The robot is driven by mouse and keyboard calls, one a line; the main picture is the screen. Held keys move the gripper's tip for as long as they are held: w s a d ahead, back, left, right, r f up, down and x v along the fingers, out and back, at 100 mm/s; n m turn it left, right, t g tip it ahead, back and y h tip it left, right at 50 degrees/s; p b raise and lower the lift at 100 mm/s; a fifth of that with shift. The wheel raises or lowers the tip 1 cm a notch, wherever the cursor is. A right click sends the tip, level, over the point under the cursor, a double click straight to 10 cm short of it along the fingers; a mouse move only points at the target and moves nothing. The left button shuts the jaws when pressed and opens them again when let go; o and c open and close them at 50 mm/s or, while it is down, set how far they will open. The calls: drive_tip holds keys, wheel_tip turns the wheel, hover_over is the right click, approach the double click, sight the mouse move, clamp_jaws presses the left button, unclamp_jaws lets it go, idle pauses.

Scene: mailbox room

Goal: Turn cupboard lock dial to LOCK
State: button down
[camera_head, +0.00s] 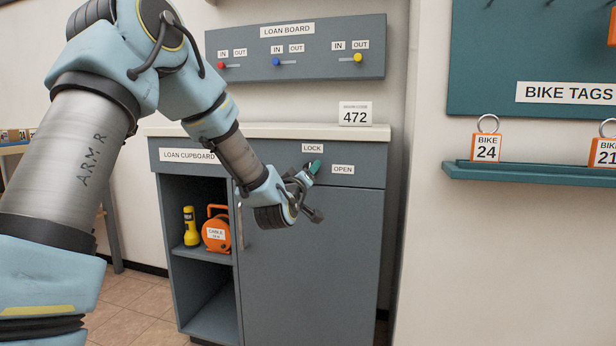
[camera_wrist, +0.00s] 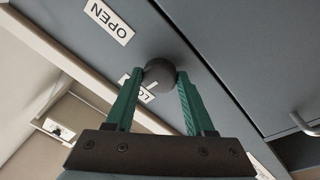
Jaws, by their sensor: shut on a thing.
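The loan cupboard (camera_head: 345,240) is grey with a pale top. Its LOCK label (camera_head: 312,148) is above my gripper (camera_head: 314,168), and its OPEN label (camera_head: 343,169) is to the right. In the wrist view, the dark round lock dial (camera_wrist: 158,73) sits between the green fingertips of my gripper (camera_wrist: 159,78), which is shut on it. The LOCK label (camera_wrist: 138,92) is partly hidden behind the dial and finger there; the OPEN label (camera_wrist: 109,21) is clear. I cannot see a pointer on the dial. In the head view my gripper hides the dial.
The cupboard door is closed; its handle (camera_head: 240,226) is at its left edge. The open shelf at left holds a yellow torch (camera_head: 191,228) and an orange cable reel (camera_head: 217,232). A 472 card (camera_head: 355,114) stands on top. The loan board (camera_head: 300,48) hangs above.

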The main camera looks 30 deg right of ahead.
drive_tip(key=shift+n, duration=0.7)
drive_tip(key=shift+c, duration=1.3)
unclamp_jaws()
drive_tip(key=shift+s, duration=0.1)
drive_tip(key=v, duration=1)
drive_tip(key=shift+s+a, duration=0.2)
drive_tip(key=shift+s, duration=0.1)
drive_tip(key=shift+f, duration=0.1)
